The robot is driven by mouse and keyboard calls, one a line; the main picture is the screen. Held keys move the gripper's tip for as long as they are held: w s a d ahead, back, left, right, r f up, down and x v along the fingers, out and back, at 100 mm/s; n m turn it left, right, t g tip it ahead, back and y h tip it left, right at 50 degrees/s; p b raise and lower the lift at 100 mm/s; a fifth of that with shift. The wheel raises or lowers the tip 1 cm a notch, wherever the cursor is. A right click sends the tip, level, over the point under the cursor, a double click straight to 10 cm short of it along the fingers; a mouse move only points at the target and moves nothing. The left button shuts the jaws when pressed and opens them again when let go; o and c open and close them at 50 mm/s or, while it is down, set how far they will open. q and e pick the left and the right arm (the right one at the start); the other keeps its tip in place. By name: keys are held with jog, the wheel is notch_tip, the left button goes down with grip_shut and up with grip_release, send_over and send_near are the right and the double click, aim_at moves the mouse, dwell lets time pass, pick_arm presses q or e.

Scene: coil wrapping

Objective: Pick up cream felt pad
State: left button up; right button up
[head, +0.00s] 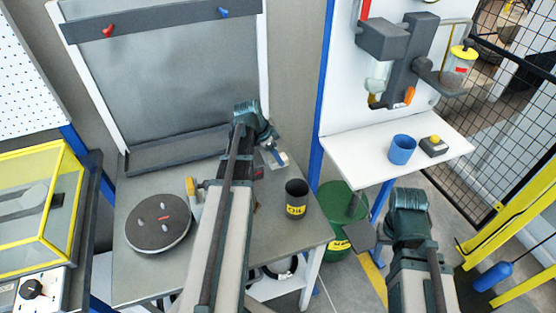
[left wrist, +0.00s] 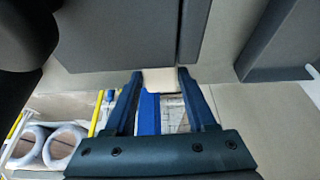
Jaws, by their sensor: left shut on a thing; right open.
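The cream felt pad (left wrist: 159,80) is pale and small, held between the fingertips of my left gripper (left wrist: 160,88) in the left wrist view. In the head view the left gripper (head: 273,155) is over the back right part of the grey table, with the pale pad (head: 282,157) just visible at its tips. Whether the pad touches the table is hard to tell. My right gripper (head: 362,238) is at the lower right in the head view, empty, in front of the green drum and away from the pad.
A yellow-framed box (head: 40,200) is far left. A white shelf at right holds a blue cup (head: 402,150). A green drum (head: 342,205) stands below.

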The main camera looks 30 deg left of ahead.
pick_arm(q)
notch_tip(320, 180, up, 10)
jog(key=p, duration=1)
jog(key=o, duration=0.7)
jog(key=c, duration=0.5)
